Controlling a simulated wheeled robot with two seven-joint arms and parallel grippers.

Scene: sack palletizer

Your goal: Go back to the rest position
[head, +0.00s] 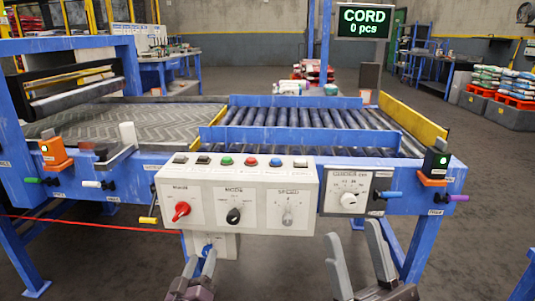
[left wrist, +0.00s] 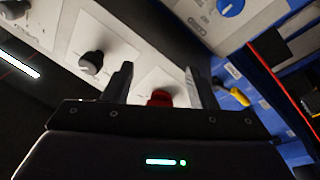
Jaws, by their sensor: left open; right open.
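My left gripper (head: 201,260) is low in front of the white control panel (head: 262,224), below its red knob (head: 181,210). In the left wrist view its two fingers (left wrist: 157,82) stand apart with nothing held. The red knob (left wrist: 160,98) shows between and beyond them, and I cannot tell whether they touch it. My right gripper (head: 355,235) is open and empty, in front of and below the grey dial box (head: 347,192).
The blue conveyor frame (head: 110,185) with rollers (head: 300,118) and a dark belt (head: 120,132) stands close ahead. A yellow handle (head: 149,215) sticks out left of the panel. A green-lit display (head: 363,22) reads "CORD 0 pcs". Stacked sacks (head: 515,85) are at the far right.

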